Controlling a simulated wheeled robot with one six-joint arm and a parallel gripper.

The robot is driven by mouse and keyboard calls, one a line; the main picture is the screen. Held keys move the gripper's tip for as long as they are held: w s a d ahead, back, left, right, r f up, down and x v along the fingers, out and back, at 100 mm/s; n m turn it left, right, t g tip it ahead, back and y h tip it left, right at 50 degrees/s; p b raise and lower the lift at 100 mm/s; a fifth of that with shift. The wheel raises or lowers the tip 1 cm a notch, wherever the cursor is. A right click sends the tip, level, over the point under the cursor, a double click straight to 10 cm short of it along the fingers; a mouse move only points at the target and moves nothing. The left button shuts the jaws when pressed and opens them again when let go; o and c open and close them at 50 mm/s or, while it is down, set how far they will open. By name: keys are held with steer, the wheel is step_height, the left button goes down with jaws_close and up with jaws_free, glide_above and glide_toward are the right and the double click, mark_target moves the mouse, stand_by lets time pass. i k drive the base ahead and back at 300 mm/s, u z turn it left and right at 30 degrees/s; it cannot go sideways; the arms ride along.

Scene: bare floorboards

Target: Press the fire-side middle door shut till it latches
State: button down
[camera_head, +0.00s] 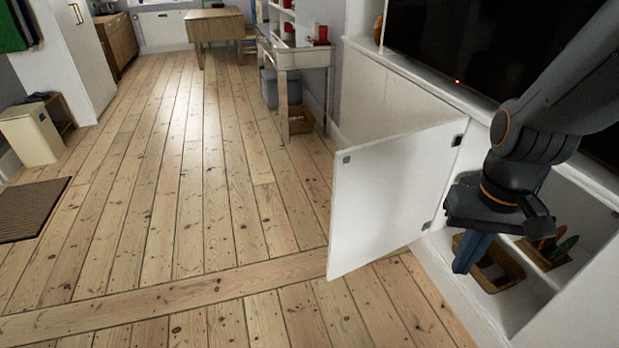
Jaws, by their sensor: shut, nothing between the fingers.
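One white cabinet door (392,198) stands wide open, swung out over the floor from the low white unit under the TV. Its hinges are on its right edge, and a small dark fitting sits near its upper left corner. The open compartment (521,318) shows to the right of the door. My gripper (465,262) points down in front of the opening, right of the door's hinge edge. Its blue fingers are shut and empty, and appear apart from the door. My arm hides part of the compartment. No fire is visible.
Baskets (488,268) and small plants or tools (548,252) are inside the compartment. A dark TV (455,40) sits on the unit. A white side table (300,58) stands behind the door. The floorboards (190,190) left of the door are clear.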

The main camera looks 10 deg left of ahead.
mark_target(388, 192)
steer(key=u, duration=0.2)
steer(key=i, duration=1)
steer(key=z, duration=0.3)
